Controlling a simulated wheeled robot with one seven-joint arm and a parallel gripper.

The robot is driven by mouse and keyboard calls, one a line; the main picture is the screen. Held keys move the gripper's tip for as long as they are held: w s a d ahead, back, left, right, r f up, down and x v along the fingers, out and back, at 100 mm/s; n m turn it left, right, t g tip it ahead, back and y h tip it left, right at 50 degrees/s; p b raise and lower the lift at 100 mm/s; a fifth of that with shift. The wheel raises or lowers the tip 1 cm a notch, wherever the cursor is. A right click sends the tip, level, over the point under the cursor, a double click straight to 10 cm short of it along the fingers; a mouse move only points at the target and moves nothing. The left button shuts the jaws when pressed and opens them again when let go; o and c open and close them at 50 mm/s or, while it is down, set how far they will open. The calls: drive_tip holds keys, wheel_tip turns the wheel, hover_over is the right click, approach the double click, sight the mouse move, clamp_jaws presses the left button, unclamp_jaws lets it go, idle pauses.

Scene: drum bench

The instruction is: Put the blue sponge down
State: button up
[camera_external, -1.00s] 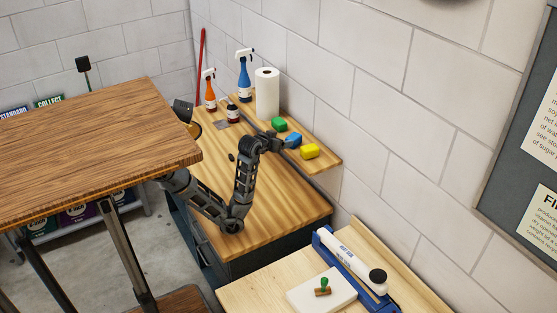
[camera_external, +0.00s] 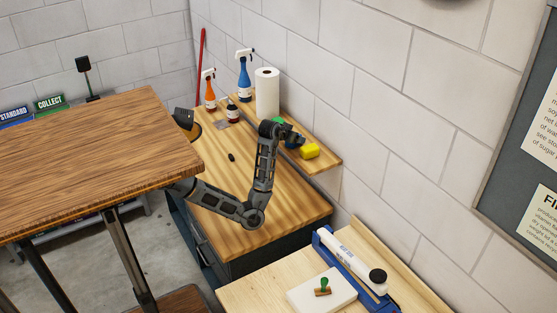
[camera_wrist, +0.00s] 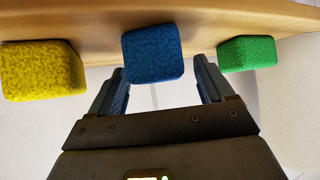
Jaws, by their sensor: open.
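The blue sponge (camera_wrist: 153,54) rests on the wooden shelf (camera_external: 327,161), between the yellow and green sponges. In the wrist view it lies between and just beyond my fingertips, with no clear contact on either side. My gripper (camera_wrist: 158,70) is open, one finger to each side of the blue sponge. In the external view my gripper (camera_external: 291,137) is over the shelf and hides most of the blue sponge.
The yellow sponge (camera_external: 310,151) and the green sponge (camera_wrist: 248,53) sit close on either side. A paper towel roll (camera_external: 267,94), a blue spray bottle (camera_external: 245,80) and an orange one (camera_external: 210,95) stand farther back. The workbench (camera_external: 230,185) below is mostly clear.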

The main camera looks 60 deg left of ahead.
drive_tip(key=shift+x, duration=1.25)
drive_tip(key=shift+c, duration=0.5)
drive_tip(key=c, duration=1)
drive_tip(key=shift+r, duration=0.15)
